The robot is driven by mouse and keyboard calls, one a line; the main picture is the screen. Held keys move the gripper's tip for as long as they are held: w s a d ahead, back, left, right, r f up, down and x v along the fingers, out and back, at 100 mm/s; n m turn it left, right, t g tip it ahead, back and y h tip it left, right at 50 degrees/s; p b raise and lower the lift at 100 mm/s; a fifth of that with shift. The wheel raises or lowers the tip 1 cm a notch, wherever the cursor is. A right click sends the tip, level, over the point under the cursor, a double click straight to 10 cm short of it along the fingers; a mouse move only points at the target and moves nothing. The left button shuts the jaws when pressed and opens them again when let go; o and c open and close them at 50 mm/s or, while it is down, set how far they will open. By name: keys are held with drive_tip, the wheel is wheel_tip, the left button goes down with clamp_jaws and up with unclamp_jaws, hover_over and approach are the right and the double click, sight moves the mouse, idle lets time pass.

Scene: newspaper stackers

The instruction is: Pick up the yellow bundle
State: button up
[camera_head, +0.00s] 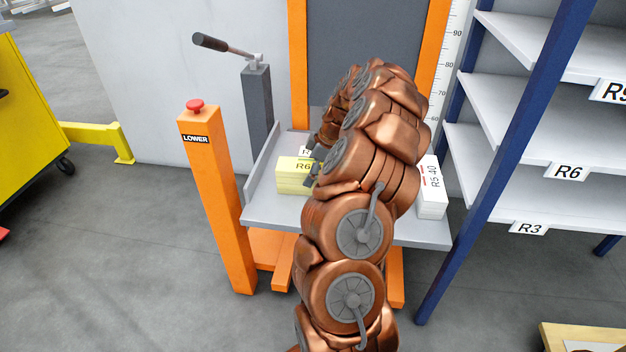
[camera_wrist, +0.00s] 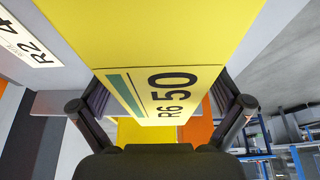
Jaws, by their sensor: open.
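The yellow bundle (camera_head: 293,180) lies on the grey lift platform (camera_head: 270,214), left of my arm in the head view. Its right part is hidden behind my gripper (camera_head: 314,165). The two fingers of my gripper (camera_wrist: 161,104) are spread, one on each side of the labelled end. I cannot tell whether either finger touches the bundle.
A white bundle (camera_wrist: 30,45) labelled "R2 4" sits close on the left in the wrist view. Another white bundle (camera_head: 431,190), "R5 40", is at the platform's right. An orange post (camera_head: 215,200) stands left, a blue-framed shelf (camera_head: 535,130) right.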

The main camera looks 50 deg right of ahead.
sight(308, 166)
drive_tip(key=shift+f, duration=0.1)
drive_tip(key=shift+c, duration=0.2)
drive_tip(key=c, duration=1.9)
drive_tip(key=shift+o, duration=0.2)
drive_tip(key=shift+r+p, duration=0.55)
drive_tip(key=shift+r, duration=1.5)
drive_tip(key=shift+s+a+f, duration=0.1)
drive_tip(key=shift+s+a, duration=0.1)
drive_tip(key=shift+s, duration=0.05)
drive_tip(key=s+a, duration=0.4)
drive_tip(key=s, duration=0.2)
drive_tip(key=s+a+r+p, duration=0.1)
drive_tip(key=s+a, duration=0.3)
drive_tip(key=s, duration=0.3)
